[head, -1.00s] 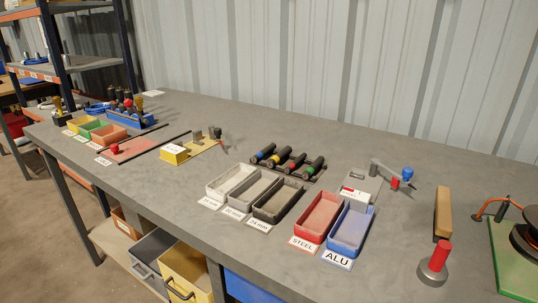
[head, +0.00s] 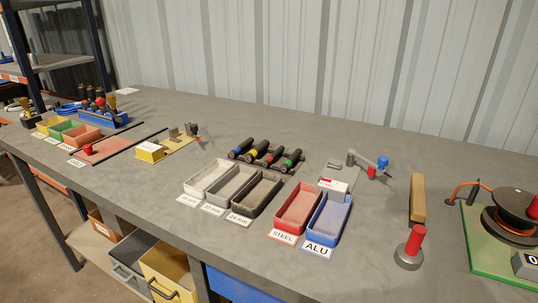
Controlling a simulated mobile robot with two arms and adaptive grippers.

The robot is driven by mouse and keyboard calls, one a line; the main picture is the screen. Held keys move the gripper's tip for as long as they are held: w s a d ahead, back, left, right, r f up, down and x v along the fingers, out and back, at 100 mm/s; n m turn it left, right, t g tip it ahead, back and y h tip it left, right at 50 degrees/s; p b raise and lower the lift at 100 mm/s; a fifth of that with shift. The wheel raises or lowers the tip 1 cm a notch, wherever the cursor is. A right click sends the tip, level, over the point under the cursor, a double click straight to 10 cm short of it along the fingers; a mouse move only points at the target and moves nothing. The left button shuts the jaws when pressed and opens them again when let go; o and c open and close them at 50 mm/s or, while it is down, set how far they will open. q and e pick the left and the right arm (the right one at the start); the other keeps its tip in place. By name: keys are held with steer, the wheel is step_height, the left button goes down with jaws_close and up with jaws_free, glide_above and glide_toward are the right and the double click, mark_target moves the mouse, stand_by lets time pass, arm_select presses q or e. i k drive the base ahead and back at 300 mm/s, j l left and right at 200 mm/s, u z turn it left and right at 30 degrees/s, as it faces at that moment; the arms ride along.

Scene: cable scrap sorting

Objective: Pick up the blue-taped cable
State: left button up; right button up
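Several short black cables with coloured tape bands lie side by side on a dark rack on the workbench in the head view. The blue-taped cable (head: 240,149) is the leftmost, with yellow-, red- and green-taped ones to its right. It lies behind the white and grey bins. Neither of my grippers shows in the head view, and nothing is touching the cable.
In front of the cables stand a white bin (head: 196,192), a grey bin and a black bin. A red STEEL bin (head: 279,222) and a blue ALU bin (head: 311,233) stand to their right. A red-handled weight (head: 411,254) stands near the front edge. Bare bench lies behind the cables.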

mark_target(236, 150)
steer(key=i+j+z, duration=0.1)
steer(key=j+z, duration=0.85)
steer(key=j, duration=0.25)
steer(key=j+z, duration=0.5)
steer(key=k+j, duration=0.05)
steer(key=j, duration=0.05)
